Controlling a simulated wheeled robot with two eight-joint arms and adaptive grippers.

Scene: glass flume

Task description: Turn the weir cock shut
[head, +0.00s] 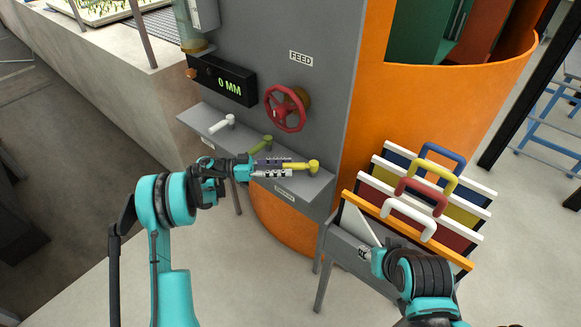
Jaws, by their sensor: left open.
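Three cocks stand in a row on a grey ledge (312,184): a white-handled one (222,124), a green-handled one (261,145) and a yellow-handled one (314,166). The small labels on the ledge are too small to read, so I cannot tell which is the weir cock. The yellow handle points left from its round pivot. My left gripper (280,167) is open, with its fingers at the left end of the yellow handle; contact is unclear. My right gripper (365,253) is at the lower right beside the rack, its fingers too small to judge.
A red handwheel (286,108) marked FEED and a black display (222,80) reading 0 MM are on the grey panel above the ledge. An orange tank (430,110) stands behind. A rack of coloured boards with handles (420,200) stands right of the ledge.

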